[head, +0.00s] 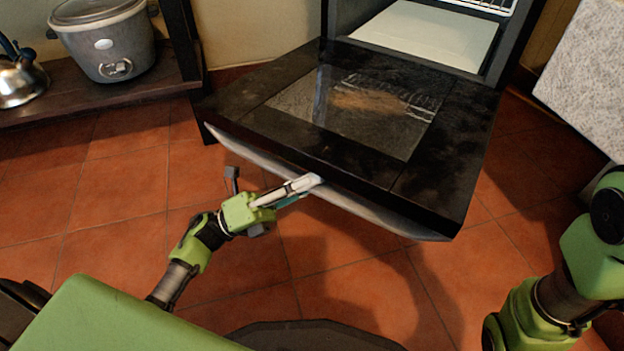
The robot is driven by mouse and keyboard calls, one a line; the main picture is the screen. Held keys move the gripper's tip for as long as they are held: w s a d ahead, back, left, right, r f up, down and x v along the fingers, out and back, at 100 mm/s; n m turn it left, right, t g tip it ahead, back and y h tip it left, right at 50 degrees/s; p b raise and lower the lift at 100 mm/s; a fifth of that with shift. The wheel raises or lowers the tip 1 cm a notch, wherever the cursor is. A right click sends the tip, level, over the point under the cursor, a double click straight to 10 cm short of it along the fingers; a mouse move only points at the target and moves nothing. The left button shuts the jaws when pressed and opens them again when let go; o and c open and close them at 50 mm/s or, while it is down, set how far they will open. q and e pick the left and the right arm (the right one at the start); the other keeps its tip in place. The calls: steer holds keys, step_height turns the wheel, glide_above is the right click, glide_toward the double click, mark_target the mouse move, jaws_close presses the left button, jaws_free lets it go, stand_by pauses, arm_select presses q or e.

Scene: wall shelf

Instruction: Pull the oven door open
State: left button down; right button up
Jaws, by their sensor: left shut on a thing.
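The oven door (440,187) is dark with a glass window (355,108) and is folded down, open, close to level. A long pale handle (390,217) runs along its front edge. My left gripper (306,186) is at the handle, left of its middle, and is shut on it. The fingers partly hide the handle there. The oven (497,62) behind the door shows a pale inside floor (425,35) and part of a wire rack (490,5). My right arm shows at the right edge, but its gripper is out of view.
A wooden shelf (90,101) at the left holds a grey slow cooker (108,45) and a metal kettle (20,80). A speckled grey block (590,80) stands at the right. The tiled floor (120,195) is clear left of the door.

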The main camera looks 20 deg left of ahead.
arm_select(q)
steer(key=shift+w+r, duration=0.1)
steer(key=c, duration=1.9)
jaws_free()
steer(key=v, duration=1.2)
